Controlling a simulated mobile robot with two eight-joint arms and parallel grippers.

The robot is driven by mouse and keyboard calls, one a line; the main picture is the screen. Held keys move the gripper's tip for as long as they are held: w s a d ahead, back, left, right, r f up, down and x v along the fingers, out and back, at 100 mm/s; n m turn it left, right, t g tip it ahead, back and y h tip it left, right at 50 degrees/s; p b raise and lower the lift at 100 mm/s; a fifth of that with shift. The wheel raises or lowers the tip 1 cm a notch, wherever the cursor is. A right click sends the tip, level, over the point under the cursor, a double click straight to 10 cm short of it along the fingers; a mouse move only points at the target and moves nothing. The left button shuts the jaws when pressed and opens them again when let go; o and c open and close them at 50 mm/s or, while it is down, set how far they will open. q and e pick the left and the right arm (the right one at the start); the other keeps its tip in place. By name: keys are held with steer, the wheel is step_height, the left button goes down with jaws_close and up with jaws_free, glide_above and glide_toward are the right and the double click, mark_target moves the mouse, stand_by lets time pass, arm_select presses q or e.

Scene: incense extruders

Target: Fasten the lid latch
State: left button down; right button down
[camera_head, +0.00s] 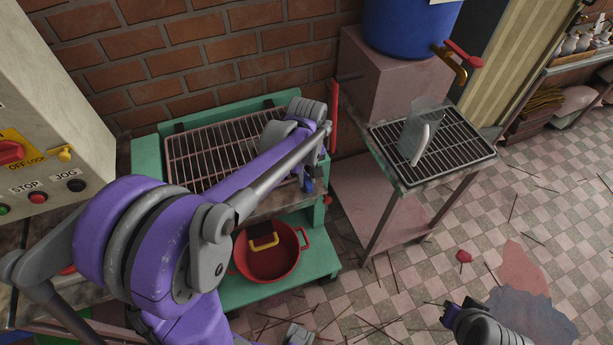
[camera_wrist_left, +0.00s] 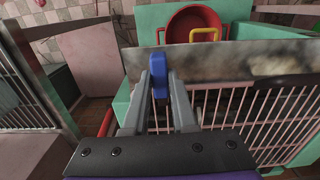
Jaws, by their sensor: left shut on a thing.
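The machine's barred lid (camera_head: 222,150) lies in a green frame (camera_head: 150,155) against the brick wall, and its bars also show in the left wrist view (camera_wrist_left: 270,118). At its front right corner is a small blue latch piece (camera_head: 307,185). My left gripper (camera_wrist_left: 161,78) is shut on this blue piece (camera_wrist_left: 159,64), which stands up between its fingers. In the head view my left arm covers part of the lid and most of the gripper. I cannot tell whether the latch is engaged.
A red pot (camera_head: 268,262) with a yellow handle sits on the green lower shelf (camera_head: 310,265). A metal rack (camera_head: 450,145) stands at the right, with a blue barrel (camera_head: 408,25) behind. A red upright bar (camera_head: 333,115) stands beside the lid. Sticks litter the tiled floor.

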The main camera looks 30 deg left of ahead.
mark_target(307, 180)
arm_select(q)
steer(key=c, duration=0.7)
jaws_free()
step_height(307, 180, up, 11)
steer(key=shift+f+p, duration=0.1)
steer(key=shift+p, duration=0.25)
steer(key=shift+s, duration=0.1)
steer(key=s+d+f+m+t, duration=0.2)
steer(key=s+m, duration=0.1)
steer(key=s, duration=0.2)
steer(key=s+d+f+m+t, duration=0.1)
steer(key=s+d+f+m, duration=0.1)
steer(key=s+m, duration=0.1)
steer(key=s+d+f+m+t, duration=0.2)
steer(key=s+f+m, duration=0.1)
steer(key=s, duration=0.3)
steer(key=shift+s+d+f+m+t, duration=0.1)
steer(key=shift+s+d+m+t, duration=0.1)
steer(key=shift+s+m+t, duration=0.25)
